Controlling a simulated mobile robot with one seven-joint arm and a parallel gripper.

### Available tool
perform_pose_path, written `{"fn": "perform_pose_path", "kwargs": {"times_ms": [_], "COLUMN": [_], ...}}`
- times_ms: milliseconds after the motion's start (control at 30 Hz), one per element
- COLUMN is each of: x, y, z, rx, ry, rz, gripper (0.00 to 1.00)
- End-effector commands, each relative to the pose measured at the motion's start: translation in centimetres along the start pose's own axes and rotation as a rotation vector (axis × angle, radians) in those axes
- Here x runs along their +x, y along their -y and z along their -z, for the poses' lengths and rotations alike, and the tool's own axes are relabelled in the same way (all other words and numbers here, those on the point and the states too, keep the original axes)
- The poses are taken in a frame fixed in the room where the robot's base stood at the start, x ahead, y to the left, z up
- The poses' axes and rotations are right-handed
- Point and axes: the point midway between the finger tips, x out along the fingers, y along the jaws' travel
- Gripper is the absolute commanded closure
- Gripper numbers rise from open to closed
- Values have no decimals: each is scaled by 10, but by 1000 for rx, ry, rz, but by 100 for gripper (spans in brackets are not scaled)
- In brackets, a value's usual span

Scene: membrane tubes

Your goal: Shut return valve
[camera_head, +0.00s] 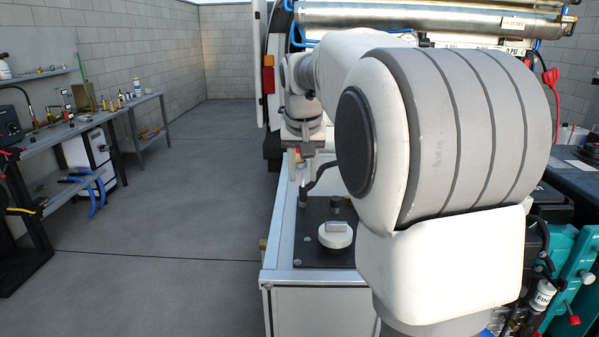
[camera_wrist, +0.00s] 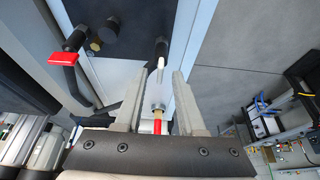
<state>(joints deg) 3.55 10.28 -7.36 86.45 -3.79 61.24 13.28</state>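My gripper (camera_wrist: 159,75) is open, with its two grey fingers apart and pointing at the white and black cabinet top. In the wrist view a red part with a brass and white fitting (camera_wrist: 157,112) shows in the gap between the fingers; I cannot tell whether they touch it. A second red lever (camera_wrist: 62,60) on a black valve body lies to the left, clear of the fingers. Neither is labelled, so I cannot tell which is the return valve.
A black plate (camera_head: 312,258) on the white cabinet carries a white round cap (camera_head: 336,235) and black fittings. A dark hose (camera_wrist: 75,88) bends close to the left finger. Steel cylinders (camera_head: 430,17) lie behind. A workbench (camera_head: 80,125) stands left across open floor.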

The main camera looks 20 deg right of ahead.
Motion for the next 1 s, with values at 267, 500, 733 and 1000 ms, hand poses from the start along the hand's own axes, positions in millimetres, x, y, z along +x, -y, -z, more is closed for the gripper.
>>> {"fn": "perform_pose_path", "kwargs": {"times_ms": [267,500,733,1000], "x": [2,2,2,2], "y": [0,0,0,1], "z": [0,0,0,0], "rx": [0,0,0,17], "ry": [0,0,0,1], "rz": [0,0,0,-6], "gripper": [61,99,100,100]}}
